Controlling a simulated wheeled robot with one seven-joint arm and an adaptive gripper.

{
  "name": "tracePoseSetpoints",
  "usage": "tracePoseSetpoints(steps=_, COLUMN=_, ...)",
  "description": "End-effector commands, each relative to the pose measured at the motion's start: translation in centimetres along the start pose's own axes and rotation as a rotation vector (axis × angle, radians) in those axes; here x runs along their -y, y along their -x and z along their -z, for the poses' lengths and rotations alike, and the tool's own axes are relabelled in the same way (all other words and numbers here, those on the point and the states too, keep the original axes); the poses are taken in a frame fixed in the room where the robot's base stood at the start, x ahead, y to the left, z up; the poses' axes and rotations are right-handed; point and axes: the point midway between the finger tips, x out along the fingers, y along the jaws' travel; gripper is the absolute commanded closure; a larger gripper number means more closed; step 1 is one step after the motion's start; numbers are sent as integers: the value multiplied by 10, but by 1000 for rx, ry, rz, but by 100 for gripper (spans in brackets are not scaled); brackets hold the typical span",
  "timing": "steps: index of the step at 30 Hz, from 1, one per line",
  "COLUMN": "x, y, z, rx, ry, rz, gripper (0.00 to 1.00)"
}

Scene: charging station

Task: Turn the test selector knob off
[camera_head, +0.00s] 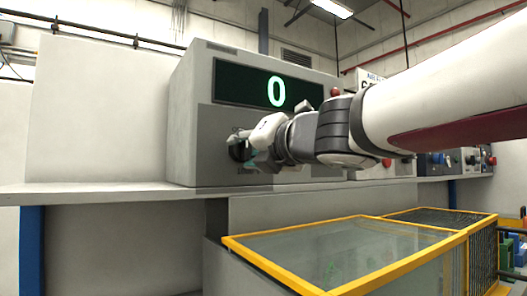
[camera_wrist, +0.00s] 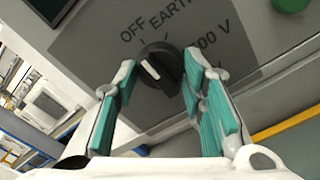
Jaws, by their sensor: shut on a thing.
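The test selector knob (camera_wrist: 166,64) is black with a white pointer mark, on a dark grey panel in the wrist view. Labels OFF, EARTH and voltage markings curve around its upper side. The white mark slants to the upper left, on the OFF side of the dial. My gripper (camera_wrist: 161,70) has its teal-padded fingers on both sides of the knob, shut on it. In the head view my gripper (camera_head: 240,148) is at the panel's lower front and hides the knob. The display (camera_head: 250,86) above reads a green 0.
The tester cabinet stands on a grey shelf (camera_head: 105,192). A yellow-framed glass-topped box (camera_head: 345,250) stands below in front. More panels with red knobs are along the shelf to the right. A green round button (camera_wrist: 291,4) shows at the wrist view's top right.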

Motion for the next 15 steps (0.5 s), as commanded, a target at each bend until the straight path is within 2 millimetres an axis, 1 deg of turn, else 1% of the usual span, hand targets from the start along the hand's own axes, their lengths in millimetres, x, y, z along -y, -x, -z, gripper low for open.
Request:
tracePoseSetpoints(steps=1, x=1, y=0, z=2, rx=-5, ry=5, rz=1, gripper=91)
tracePoseSetpoints(steps=11, x=1, y=0, z=2, rx=-5, ry=7, rz=1, gripper=91)
tracePoseSetpoints(steps=12, x=1, y=0, z=3, rx=-5, ry=7, rz=1, gripper=58)
tracePoseSetpoints(steps=14, x=1, y=0, z=2, rx=-4, ry=6, rz=1, gripper=45)
tracePoseSetpoints(steps=15, x=1, y=0, z=2, rx=-4, ry=6, rz=1, gripper=43)
